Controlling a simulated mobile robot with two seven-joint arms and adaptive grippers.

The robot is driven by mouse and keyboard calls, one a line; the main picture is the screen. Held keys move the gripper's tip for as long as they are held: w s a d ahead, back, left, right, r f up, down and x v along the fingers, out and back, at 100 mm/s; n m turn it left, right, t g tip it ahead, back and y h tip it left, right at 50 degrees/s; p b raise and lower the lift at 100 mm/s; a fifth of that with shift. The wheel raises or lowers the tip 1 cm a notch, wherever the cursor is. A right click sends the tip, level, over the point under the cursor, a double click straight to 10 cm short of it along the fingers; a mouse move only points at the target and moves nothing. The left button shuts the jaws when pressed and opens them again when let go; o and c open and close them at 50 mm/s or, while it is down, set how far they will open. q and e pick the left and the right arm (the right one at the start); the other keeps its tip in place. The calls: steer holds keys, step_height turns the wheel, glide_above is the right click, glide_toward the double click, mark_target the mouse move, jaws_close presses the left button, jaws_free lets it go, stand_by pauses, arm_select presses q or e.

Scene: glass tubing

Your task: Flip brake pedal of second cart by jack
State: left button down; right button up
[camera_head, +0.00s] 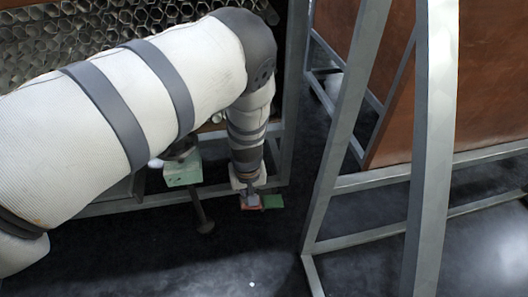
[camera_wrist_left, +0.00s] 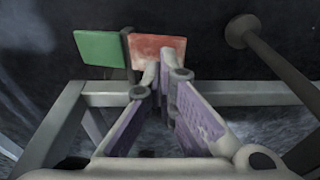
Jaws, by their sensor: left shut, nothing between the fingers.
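The brake pedal shows as a red plate (camera_wrist_left: 166,44) beside a green plate (camera_wrist_left: 100,47) in the left wrist view. In the head view the green plate (camera_head: 273,201) sits right of the red plate (camera_head: 252,207), low at the corner of a metal cart frame. My left gripper (camera_wrist_left: 162,68) is shut and empty, its fingertips at the lower edge of the red plate. I cannot tell whether they touch it. The jack, a dark rod with a round foot (camera_head: 206,227), stands left of the pedal and also shows in the left wrist view (camera_wrist_left: 240,31). My right gripper is out of view.
A pale green block (camera_head: 183,170) sits above the rod. A cart loaded with glass tubes (camera_head: 95,35) stands behind my arm. At right, a grey metal frame (camera_head: 345,125) with brown panels (camera_head: 478,80) stands close. Dark floor (camera_head: 150,260) is open in front.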

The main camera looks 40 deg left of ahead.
arm_select(q)
steer(key=shift+f+b, duration=1)
steer(key=shift+f, duration=0.45)
stand_by(0.9)
step_height(320, 180, up, 7)
steer(key=p, duration=0.5)
steer(key=shift+r, duration=0.15)
